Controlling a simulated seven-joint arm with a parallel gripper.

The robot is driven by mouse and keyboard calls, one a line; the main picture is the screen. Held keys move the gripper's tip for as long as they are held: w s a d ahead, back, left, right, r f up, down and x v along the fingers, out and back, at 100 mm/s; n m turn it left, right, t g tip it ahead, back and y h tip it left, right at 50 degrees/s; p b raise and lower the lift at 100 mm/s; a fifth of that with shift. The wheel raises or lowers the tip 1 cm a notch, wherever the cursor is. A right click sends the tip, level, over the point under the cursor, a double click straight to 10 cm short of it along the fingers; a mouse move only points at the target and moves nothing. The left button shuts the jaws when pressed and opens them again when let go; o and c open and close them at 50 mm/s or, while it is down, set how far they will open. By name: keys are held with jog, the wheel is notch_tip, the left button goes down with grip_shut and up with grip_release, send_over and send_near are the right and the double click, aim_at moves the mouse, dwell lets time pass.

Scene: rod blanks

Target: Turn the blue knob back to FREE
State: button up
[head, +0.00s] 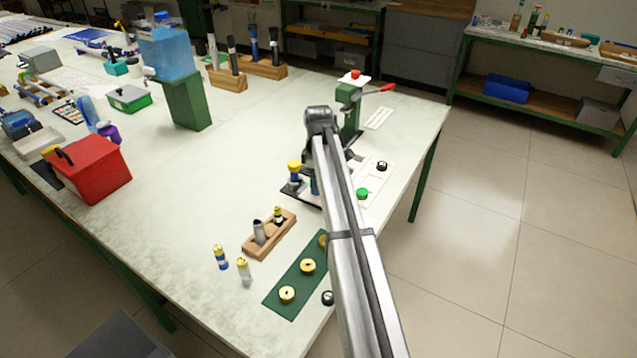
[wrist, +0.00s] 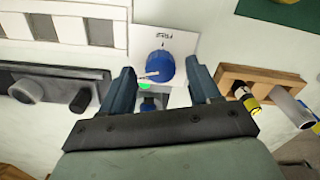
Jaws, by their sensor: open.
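The blue knob (wrist: 160,66) sits on a white plate (wrist: 184,42) in the wrist view, with a pale pointer line on it aimed to the left. Small lettering upside down on the plate lies above the knob, with a short mark; it is too small to read surely. My gripper (wrist: 161,73) is open, with one dark blue finger on each side of the knob. A gap shows between each finger and the knob, and I cannot tell its height above the plate. In the head view my arm hides the knob.
A wooden block (wrist: 232,75) with short rods stands right of my gripper in the wrist view. A dark fixture (wrist: 60,72) lies to the left. In the head view, a green mat (head: 285,306) with yellow rings and a green press (head: 349,112) are near my arm.

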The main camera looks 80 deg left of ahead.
jog(key=shift+f, duration=0.65)
jog(key=c, duration=1)
